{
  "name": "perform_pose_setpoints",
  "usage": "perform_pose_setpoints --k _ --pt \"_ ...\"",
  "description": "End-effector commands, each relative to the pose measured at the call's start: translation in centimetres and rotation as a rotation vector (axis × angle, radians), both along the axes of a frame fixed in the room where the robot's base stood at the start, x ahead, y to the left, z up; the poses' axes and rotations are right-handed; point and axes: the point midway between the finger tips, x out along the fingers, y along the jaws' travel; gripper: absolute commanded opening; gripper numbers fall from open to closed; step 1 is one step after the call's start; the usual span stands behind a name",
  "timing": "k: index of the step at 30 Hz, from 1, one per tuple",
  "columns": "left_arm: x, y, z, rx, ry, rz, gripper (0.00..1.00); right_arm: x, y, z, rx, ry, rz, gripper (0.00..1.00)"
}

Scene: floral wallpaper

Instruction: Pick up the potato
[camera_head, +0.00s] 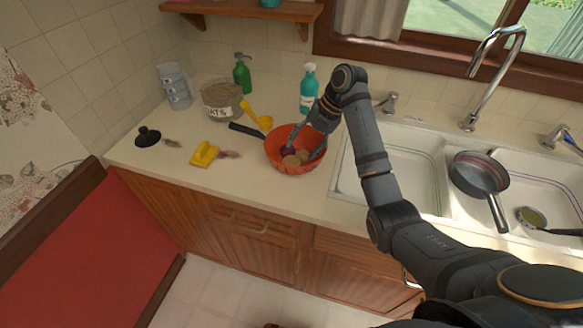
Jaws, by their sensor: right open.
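An orange-red bowl (289,164) stands on the counter, left of the sink. Inside it lie tan, rounded lumps that look like potatoes (291,161), and a dark purple item (287,150) sits beside them. My right gripper (305,146) reaches down into the bowl from above and is open around or near the tan lumps. I cannot tell whether its fingers touch any of them. My left gripper does not show.
A double sink (408,160) with a pan (479,174) lies to the right. A yellow item (205,154), a black lid (147,136), a labelled container (221,101), a green bottle (242,74) and a teal bottle (308,90) stand on the counter.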

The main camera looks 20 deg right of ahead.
Motion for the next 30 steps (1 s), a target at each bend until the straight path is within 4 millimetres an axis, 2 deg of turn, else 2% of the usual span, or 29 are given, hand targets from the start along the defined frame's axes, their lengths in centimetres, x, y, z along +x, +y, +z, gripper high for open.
perform_pose_setpoints --k 1,5,8,13,21,30 --pt "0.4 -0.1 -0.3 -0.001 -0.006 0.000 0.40 0.1 0.1 -0.3 -0.001 -0.002 -0.001 0.58" --pt "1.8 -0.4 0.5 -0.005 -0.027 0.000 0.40 0.0 0.5 -0.5 0.000 0.002 0.000 0.58" --pt "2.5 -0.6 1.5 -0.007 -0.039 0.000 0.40 -0.1 1.6 -1.7 0.002 0.005 0.001 0.58" --pt "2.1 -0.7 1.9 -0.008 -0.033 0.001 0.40 0.2 2.6 -4.1 -0.001 0.002 0.000 0.58" --pt "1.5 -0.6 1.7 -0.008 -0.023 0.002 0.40 0.2 2.8 -4.8 -0.001 0.003 0.000 0.58" --pt "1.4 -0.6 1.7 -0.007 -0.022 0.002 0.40 0.1 2.8 -4.8 -0.001 0.005 0.000 0.18"
